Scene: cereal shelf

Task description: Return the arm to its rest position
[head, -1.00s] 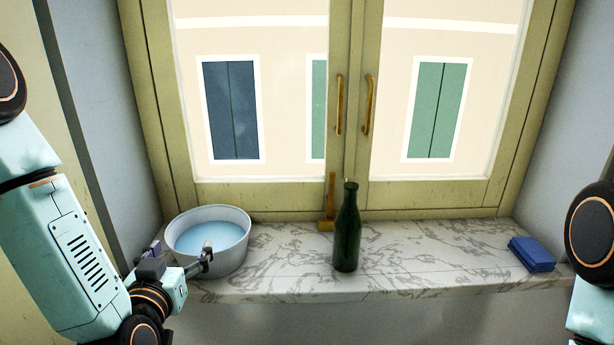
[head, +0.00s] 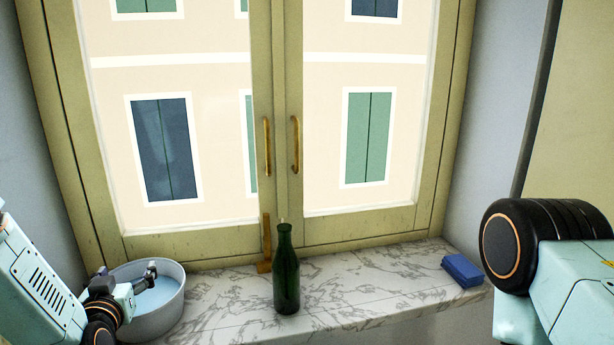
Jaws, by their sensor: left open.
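My left arm comes in from the lower left in the head view. Its gripper (head: 128,281) is open and empty at the near left rim of a white basin (head: 167,314) with pale blue water. I cannot tell whether a finger touches the basin. My right arm shows as a large dark joint and a mint link at the right edge. Its gripper is out of view.
A dark green bottle (head: 287,272) stands upright mid-sill on the marble windowsill (head: 345,288). A blue block-like stack (head: 462,270) lies at the right end. A wooden piece (head: 266,246) stands against the closed window (head: 270,120). Marble between bottle and blue stack is clear.

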